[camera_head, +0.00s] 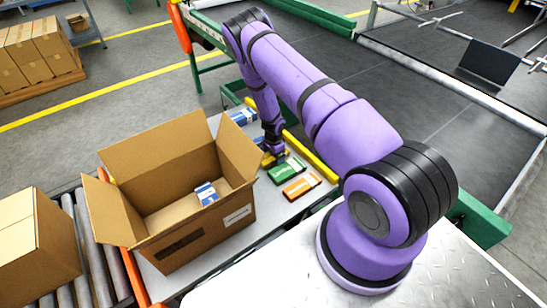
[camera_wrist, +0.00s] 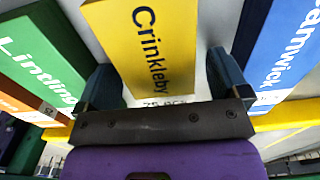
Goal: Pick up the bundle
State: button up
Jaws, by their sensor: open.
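A yellow bundle marked "Crinkleby" (camera_wrist: 150,35) lies between the two fingers of my gripper (camera_wrist: 165,85) in the wrist view. The fingers are open, one on each side of it. I cannot tell whether either finger touches it. In the head view my gripper (camera_head: 272,150) points down at the row of bundles, and only a little of the yellow bundle (camera_head: 267,161) shows. A green bundle (camera_wrist: 40,55) and an orange bundle (camera_wrist: 22,103) lie to the left in the wrist view. A blue bundle (camera_wrist: 285,50) lies to the right.
An open cardboard box (camera_head: 205,235) stands left of the row, with a blue and white bundle (camera_head: 206,194) inside. Its right flap is close to my gripper. A yellow rail (camera_head: 310,152) runs behind the row. Another carton (camera_head: 35,250) sits on rollers (camera_head: 95,255).

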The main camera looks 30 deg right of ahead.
jog(key=c, duration=1.1)
jog(key=shift+o, duration=0.2)
jog(key=shift+r, duration=0.1)
